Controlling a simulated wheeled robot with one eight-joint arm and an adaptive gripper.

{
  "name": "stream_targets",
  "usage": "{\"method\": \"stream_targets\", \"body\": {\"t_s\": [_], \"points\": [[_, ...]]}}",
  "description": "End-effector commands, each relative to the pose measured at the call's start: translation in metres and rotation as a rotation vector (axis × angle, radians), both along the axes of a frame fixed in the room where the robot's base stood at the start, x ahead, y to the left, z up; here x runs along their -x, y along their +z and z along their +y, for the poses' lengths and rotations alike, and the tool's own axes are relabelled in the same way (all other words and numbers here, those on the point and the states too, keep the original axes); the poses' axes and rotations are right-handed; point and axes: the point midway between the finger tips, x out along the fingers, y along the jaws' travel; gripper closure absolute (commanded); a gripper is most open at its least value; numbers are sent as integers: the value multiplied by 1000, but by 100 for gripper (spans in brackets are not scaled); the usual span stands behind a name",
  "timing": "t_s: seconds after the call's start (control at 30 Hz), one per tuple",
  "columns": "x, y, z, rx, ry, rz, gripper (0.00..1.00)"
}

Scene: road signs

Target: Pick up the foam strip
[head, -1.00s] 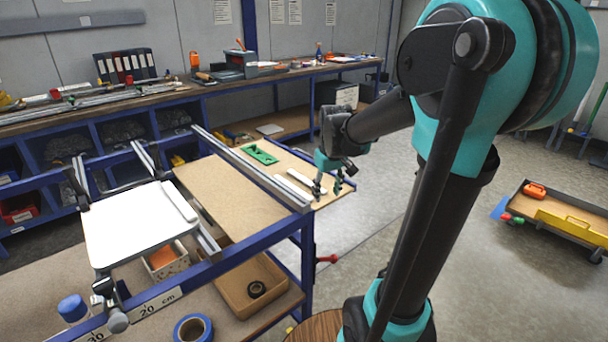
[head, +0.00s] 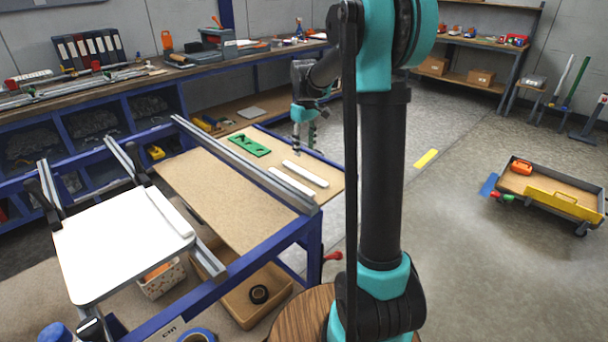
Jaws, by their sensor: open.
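Two pale strips lie side by side on the tan board (head: 225,185) of the blue-framed bench. One strip (head: 305,173) is farther back and the other strip (head: 293,182) is nearer the metal rail. Either could be the foam strip; I cannot tell which. My gripper (head: 304,151) hangs fingers down, open and empty, over the far side of the board. It is behind the strips in the picture and appears apart from them. Its exact height is unclear.
A green slotted piece (head: 249,145) lies on the board left of my gripper. A long metal rail (head: 240,160) crosses the bench. A white panel (head: 115,245) lies at left. A low cart (head: 550,195) stands on the floor at right.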

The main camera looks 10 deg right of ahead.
Motion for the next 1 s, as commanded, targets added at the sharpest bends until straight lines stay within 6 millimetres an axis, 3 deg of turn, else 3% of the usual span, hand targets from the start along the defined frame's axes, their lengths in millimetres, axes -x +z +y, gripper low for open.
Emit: {"method": "stream_targets", "body": {"t_s": [0.13, 0.47, 0.7, 1.0], "points": [[0, -26, 0, 0, 0, 0, 52], [0, -52, 1, 0, 0, 0, 52], [2, -85, 2, 0, -1, 0, 52], [2, -94, 1, 0, -1, 0, 52]]}}
